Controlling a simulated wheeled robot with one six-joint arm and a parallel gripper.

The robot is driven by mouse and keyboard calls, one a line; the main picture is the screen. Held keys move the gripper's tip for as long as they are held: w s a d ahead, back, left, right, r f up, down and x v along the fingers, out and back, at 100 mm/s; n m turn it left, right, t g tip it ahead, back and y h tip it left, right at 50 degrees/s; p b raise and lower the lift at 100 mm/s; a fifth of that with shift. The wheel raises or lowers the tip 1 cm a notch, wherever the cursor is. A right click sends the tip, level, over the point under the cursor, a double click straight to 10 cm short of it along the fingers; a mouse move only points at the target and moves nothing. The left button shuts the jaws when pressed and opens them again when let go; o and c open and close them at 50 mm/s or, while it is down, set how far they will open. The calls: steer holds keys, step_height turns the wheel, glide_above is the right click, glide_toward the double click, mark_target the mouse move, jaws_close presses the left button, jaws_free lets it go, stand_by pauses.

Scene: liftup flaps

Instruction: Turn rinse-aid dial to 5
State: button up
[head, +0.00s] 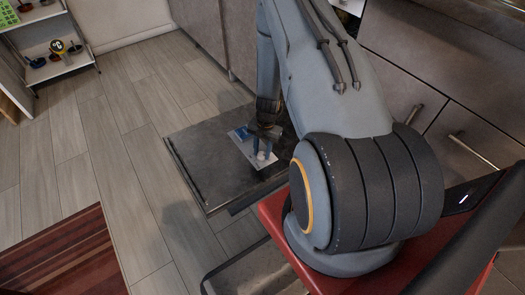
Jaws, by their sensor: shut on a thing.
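The dark, opened dishwasher door (205,165) lies low and flat above the floor in the middle of the head view. A pale bluish dispenser panel (246,147) is set in it. My gripper (264,146) reaches down onto the panel and is shut on a small part there, which I take to be the rinse-aid dial. A small white spot shows at the fingertips. The dial's pointer and numbers are too small and too covered by the gripper to read.
Grey cabinet fronts with bar handles (470,150) stand behind and to the right. A white shelf (45,50) with small items is at the far upper left. A red striped rug (70,262) lies at the lower left. The wooden floor (120,140) between is clear.

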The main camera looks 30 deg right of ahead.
mark_target(263, 153)
stand_by(0.5)
steer(key=o, duration=1)
steer(key=shift+o, duration=0.2)
steer(key=shift+w+d+r+p, duration=0.15)
steer(key=shift+r+p, duration=0.15)
steer(key=shift+r, duration=1)
steer(key=shift+s+d+r+p, duration=0.1)
steer(key=shift+d+r+p, duration=0.2)
steer(key=shift+r, duration=0.95)
steer(key=shift+w+d+r+p, duration=0.1)
steer(key=shift+r+p, duration=0.25)
steer(key=shift+r, duration=0.95)
steer(key=shift+a, duration=0.1)
